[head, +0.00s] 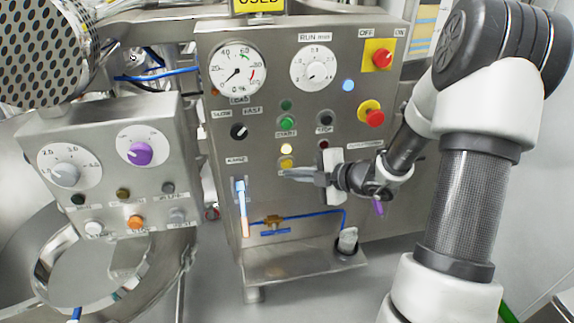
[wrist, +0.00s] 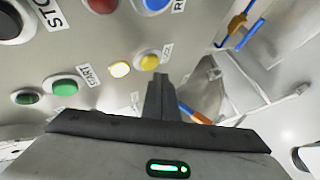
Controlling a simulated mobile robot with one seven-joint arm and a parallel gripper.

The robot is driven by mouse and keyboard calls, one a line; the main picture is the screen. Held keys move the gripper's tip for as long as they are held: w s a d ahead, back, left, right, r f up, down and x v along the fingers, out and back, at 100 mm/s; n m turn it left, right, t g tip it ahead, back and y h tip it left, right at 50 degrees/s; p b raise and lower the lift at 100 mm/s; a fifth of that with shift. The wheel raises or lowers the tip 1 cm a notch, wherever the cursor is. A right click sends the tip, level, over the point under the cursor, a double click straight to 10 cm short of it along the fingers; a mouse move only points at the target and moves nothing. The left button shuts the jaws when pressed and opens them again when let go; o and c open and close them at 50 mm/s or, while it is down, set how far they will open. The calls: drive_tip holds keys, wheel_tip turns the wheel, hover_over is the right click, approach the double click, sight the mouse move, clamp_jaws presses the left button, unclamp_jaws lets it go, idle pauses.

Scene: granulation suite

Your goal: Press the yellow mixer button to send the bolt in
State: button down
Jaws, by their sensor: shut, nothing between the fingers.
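The yellow button (head: 286,162) is on the steel control panel (head: 230,110), just below a lit pale-yellow lamp (head: 286,148). In the wrist view the yellow button (wrist: 150,62) shows beside the lit lamp (wrist: 120,69). My gripper (head: 288,172) reaches in from the right, its fingertips close to the button and slightly below it. In the wrist view its fingers (wrist: 161,88) are together and empty, with their tips just short of the button in the picture. I cannot tell whether they touch the panel. No bolt can be made out.
Green start (head: 287,123) and black stop (head: 325,118) buttons sit above. A red emergency button (head: 371,115) and a red switch (head: 382,57) are at the right. A blue-and-orange tube (head: 242,205) stands below left. A second control box (head: 110,165) is at the left.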

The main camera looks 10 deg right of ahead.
drive_tip(key=shift+s+p, duration=0.55)
drive_tip(key=shift+s, duration=1.95)
